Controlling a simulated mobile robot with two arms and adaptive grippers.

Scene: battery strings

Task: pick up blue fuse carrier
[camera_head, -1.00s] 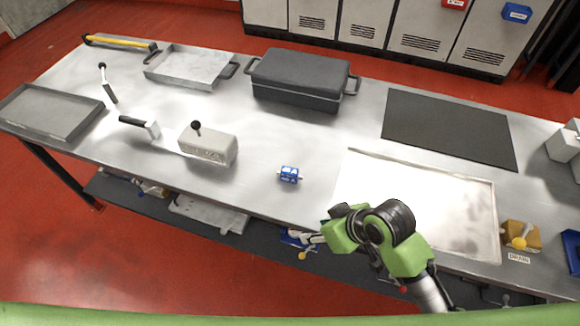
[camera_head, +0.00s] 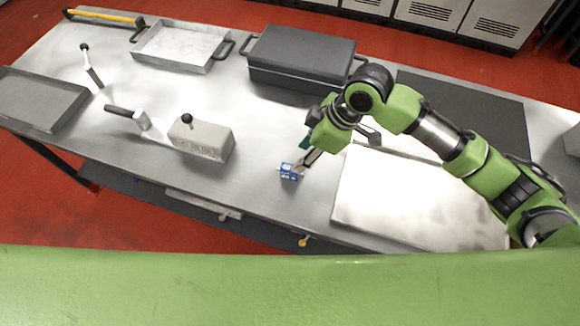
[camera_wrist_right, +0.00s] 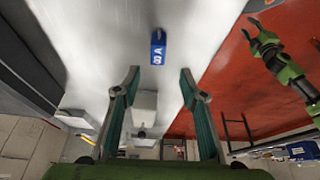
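The blue fuse carrier (camera_head: 288,172) is a small blue block with white markings, lying on the steel bench near its front edge. My right gripper (camera_head: 303,166) is just above and to the right of it in the head view. In the right wrist view the fingers of my right gripper (camera_wrist_right: 159,75) are spread wide and empty. The blue fuse carrier (camera_wrist_right: 158,48) lies beyond the fingertips, roughly centred between them and apart from both. My left gripper (camera_wrist_right: 260,36) shows only in the right wrist view, over the red floor, with its fingers apart.
A grey box with a black knob (camera_head: 202,139) stands on the bench left of the carrier. A dark lidded case (camera_head: 300,55), a metal tray (camera_head: 180,47) and a black mat (camera_head: 480,108) lie farther back. A pale panel (camera_head: 400,200) is to the right.

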